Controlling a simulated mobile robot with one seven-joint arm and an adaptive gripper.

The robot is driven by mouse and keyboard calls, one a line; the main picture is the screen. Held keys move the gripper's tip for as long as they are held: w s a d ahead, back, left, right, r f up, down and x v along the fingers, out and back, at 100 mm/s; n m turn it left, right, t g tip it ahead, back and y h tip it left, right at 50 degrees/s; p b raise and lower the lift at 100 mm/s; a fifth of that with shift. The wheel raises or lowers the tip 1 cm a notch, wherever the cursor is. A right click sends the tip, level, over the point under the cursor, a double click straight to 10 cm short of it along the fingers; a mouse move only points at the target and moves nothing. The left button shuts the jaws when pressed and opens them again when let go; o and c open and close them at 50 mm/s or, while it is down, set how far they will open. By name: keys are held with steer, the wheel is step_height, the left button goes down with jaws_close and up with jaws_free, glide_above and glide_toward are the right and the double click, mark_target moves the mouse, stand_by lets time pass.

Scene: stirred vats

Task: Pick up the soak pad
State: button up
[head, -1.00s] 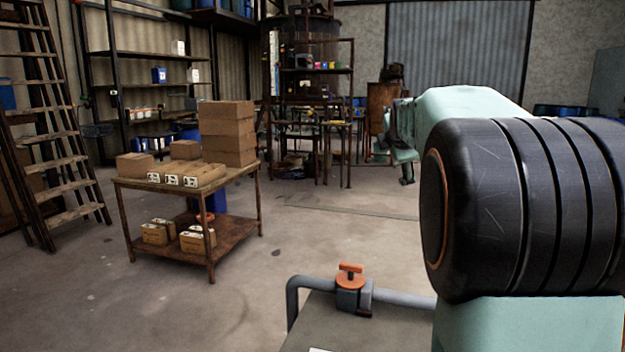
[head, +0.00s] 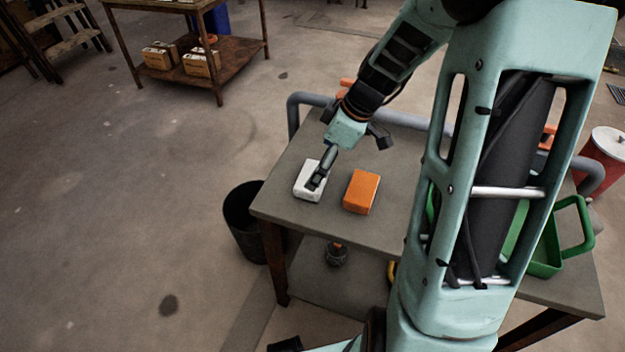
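A small white block (head: 307,190) lies near the left end of the grey table (head: 330,230). An orange block (head: 361,191) lies to its right, a short gap apart. Which of the two is the soak pad is not marked; both are pad-sized. My gripper (head: 315,184) points down at the white block, its fingertips over or against the block's upper face. It covers part of the block. Whether the fingers are open or shut, or touch the block, cannot be told from here.
A grey pipe (head: 405,119) runs along the table's far edge. A green open container (head: 546,262) stands on the right, partly behind my arm. A dark bin (head: 242,225) stands on the floor left of the table. A red drum (head: 605,160) is at far right.

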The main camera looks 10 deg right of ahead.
steer(key=x, duration=0.1)
steer(key=b+x, duration=0.1)
steer(key=x, duration=0.1)
steer(key=d+x, duration=0.1)
steer(key=x, duration=0.1)
steer(key=shift+w+a+f, duration=0.1)
steer(key=shift+w+f, duration=0.05)
steer(key=shift+f, duration=0.1)
steer(key=c, duration=1.1)
steer(key=shift+r, duration=0.15)
steer(key=shift+c, duration=0.2)
steer(key=shift+r, duration=0.2)
steer(key=r+p, duration=0.1)
steer(key=r, duration=0.2)
steer(key=shift+s+r, duration=0.2)
steer(key=s+d+r+p, duration=0.2)
steer(key=s+d+r, duration=0.4)
steer(key=s+r, duration=0.3)
steer(key=s, duration=0.3)
steer(key=shift+s+d, duration=0.1)
